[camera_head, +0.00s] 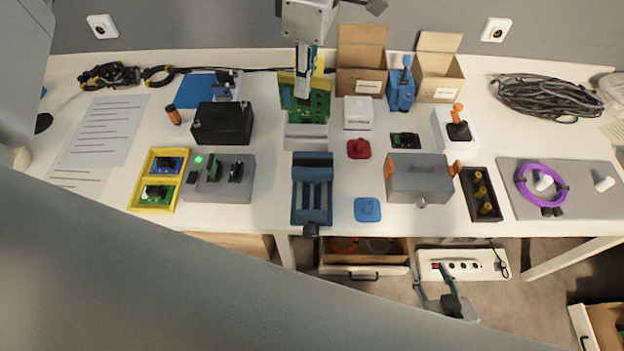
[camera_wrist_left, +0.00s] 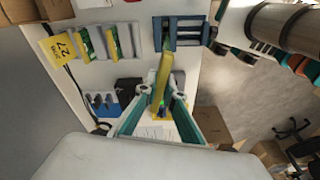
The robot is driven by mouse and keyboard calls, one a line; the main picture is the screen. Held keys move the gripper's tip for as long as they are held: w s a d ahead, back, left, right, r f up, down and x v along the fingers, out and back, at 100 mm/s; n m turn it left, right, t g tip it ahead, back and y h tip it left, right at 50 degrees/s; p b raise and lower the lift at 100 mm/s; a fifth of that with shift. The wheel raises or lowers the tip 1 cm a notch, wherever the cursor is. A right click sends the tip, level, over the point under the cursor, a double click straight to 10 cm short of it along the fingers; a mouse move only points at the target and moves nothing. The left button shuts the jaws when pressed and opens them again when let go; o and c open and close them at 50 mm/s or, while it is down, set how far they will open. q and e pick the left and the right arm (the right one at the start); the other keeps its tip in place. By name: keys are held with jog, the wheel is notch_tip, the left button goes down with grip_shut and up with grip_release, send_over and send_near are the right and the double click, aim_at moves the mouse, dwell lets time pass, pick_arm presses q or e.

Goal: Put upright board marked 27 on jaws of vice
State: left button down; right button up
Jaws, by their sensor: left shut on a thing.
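My left gripper (camera_head: 303,92) comes down from the top, shut on a green board with yellow edges (camera_head: 318,108). The left wrist view shows this board nearly edge-on (camera_wrist_left: 163,72) between the fingertips (camera_wrist_left: 160,88). A yellow label reading 27 (camera_wrist_left: 60,46) shows by a grey rack (camera_wrist_left: 130,40) with other green boards. The blue-grey vice (camera_head: 312,200) is at the table's front, also in the wrist view (camera_wrist_left: 182,33), with nothing visible in its jaws. My right gripper (camera_head: 433,274) is open and empty below the table's front edge.
A black box (camera_head: 222,123) and grey fixture (camera_head: 240,178) stand left of the vice. A red knob (camera_head: 358,149), blue block (camera_head: 367,209) and grey box (camera_head: 419,178) are to its right. Cartons (camera_head: 361,62) stand behind. Cables (camera_head: 556,96) lie at the back right.

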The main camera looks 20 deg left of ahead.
pick_arm(q)
jog(key=shift+s+d+r+n, duration=0.2)
jog(key=shift+d+r+n, duration=0.55)
jog(key=shift+n, duration=0.35)
jog(key=shift+d, duration=0.1)
notch_tip(320, 180, down, 20)
jog(key=p, duration=0.1)
jog(key=shift+n, duration=0.3)
jog(key=shift+f, duration=0.1)
jog(key=c, duration=2.2)
grip_release()
jog(key=shift+o, duration=0.2)
